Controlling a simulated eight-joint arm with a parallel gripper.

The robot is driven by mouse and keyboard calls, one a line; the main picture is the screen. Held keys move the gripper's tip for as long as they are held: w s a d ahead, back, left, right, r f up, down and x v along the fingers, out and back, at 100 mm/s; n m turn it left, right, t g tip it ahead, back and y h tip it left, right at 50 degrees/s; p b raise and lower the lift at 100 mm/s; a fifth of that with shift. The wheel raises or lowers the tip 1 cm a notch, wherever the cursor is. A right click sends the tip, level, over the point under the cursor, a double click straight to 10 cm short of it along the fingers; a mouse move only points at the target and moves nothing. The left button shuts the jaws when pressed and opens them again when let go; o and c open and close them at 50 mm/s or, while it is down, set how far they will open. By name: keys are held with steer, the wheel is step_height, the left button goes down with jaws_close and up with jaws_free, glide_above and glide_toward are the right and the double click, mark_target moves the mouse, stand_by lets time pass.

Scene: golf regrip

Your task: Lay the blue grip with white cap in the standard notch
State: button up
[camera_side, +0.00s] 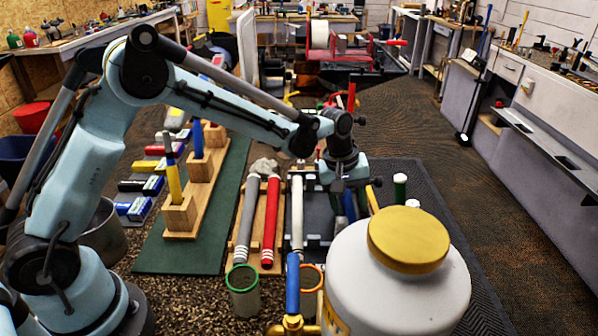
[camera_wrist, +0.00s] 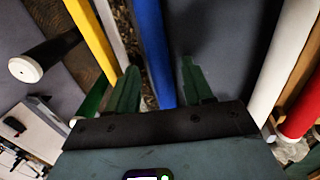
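A blue grip (camera_wrist: 152,45) runs between the two green fingers of my gripper (camera_wrist: 158,85) in the wrist view. The fingers are apart, with a gap visible beside the grip. In the side view my gripper (camera_side: 345,180) points down over the dark tray (camera_side: 318,215), with a blue grip (camera_side: 349,206) below it. The blue grip's cap end is not visible. Another blue grip (camera_side: 197,140) stands in a wooden block, and a blue handle (camera_side: 292,283) stands upright in front. I cannot identify the standard notch.
Beside the gripper are a yellow grip (camera_wrist: 90,38), a black grip with a white cap (camera_wrist: 45,58) and a white shaft (camera_wrist: 287,60). Grey (camera_side: 247,218) and red (camera_side: 271,222) rods lie on a wooden rack (camera_side: 258,225). A large white jar (camera_side: 397,290) stands in front.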

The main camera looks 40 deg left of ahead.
steer(key=shift+r, duration=0.1)
steer(key=v, duration=1.2)
steer(key=s+a+m+t, duration=0.2)
steer(key=s+a+m, duration=0.2)
steer(key=s, duration=0.5)
steer(key=s+a+m+t+y, duration=0.1)
steer(key=s+a+m+t, duration=0.2)
steer(key=s, duration=0.6)
steer(key=shift+s+a+m+y, duration=0.3)
steer(key=shift+a+m, duration=0.35)
steer(key=shift+m, duration=0.35)
